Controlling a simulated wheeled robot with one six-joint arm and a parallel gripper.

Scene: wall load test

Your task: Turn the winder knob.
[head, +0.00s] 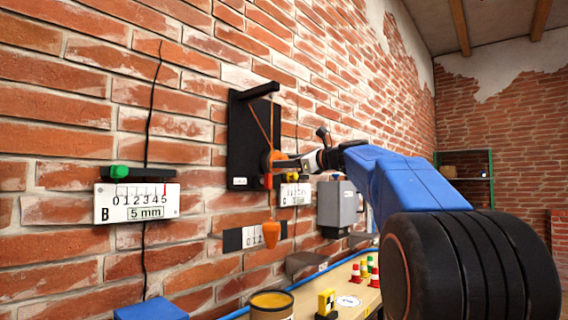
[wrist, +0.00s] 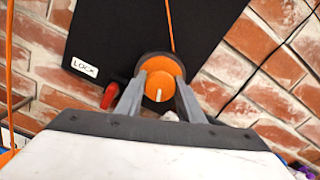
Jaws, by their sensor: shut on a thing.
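The winder knob (wrist: 158,76) is round and orange with a pale mark on its lower face, on a black wall board (wrist: 115,35). In the wrist view my gripper (wrist: 160,92) has one finger on each side of the knob and is shut on it. In the head view the knob (head: 275,160) is partly hidden by my gripper (head: 278,164), which reaches in from the right. An orange cord runs up from the knob to the arm at the top of the board (head: 240,130). An orange plumb weight (head: 271,233) hangs below, in front of a numbered scale (head: 250,238).
A red lever (wrist: 109,96) sits beside the knob, near a LOCK label (wrist: 84,67). A gauge plate marked B (head: 137,203) is on the wall at left. A grey box (head: 338,204) is to the right. A bench (head: 352,300) below holds small cones and a tin (head: 271,305).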

